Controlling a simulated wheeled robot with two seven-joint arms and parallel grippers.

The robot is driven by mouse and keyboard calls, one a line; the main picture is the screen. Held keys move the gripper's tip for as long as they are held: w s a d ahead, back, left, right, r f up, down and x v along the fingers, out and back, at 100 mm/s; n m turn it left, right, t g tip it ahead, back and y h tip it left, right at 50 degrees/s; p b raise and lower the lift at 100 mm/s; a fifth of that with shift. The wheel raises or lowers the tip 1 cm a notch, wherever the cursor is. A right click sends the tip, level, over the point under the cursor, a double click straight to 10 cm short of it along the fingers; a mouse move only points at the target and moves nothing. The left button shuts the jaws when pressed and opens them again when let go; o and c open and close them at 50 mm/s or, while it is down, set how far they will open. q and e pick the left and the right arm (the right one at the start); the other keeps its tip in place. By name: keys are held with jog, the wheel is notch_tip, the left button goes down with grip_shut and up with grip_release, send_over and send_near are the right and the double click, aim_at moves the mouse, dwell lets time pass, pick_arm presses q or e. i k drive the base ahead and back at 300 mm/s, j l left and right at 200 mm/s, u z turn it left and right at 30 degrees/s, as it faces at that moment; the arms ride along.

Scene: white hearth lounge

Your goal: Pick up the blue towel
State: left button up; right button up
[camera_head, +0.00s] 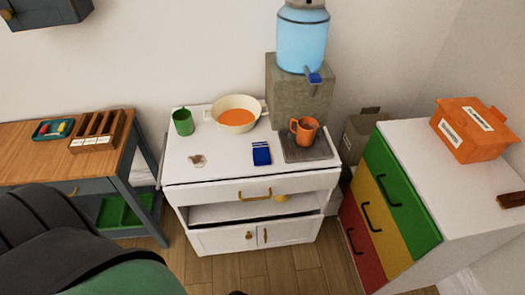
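The blue towel (261,155) is a small folded dark blue cloth with pale stripes near its far end. It lies flat on the top of the white cabinet (225,176), near the front edge and right of the middle. Nothing covers it and nothing touches it that I can see. Neither of my grippers shows in the head view.
On the cabinet stand a green cup (183,122), a cream pan (236,105) with orange contents, an orange mug (304,131) on a grey tray and a blue water dispenser (302,42). A coloured drawer unit (385,205) stands right, a wooden desk (40,165) left.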

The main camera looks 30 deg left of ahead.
aim_at(260, 152)
jog(key=u, duration=0.95)
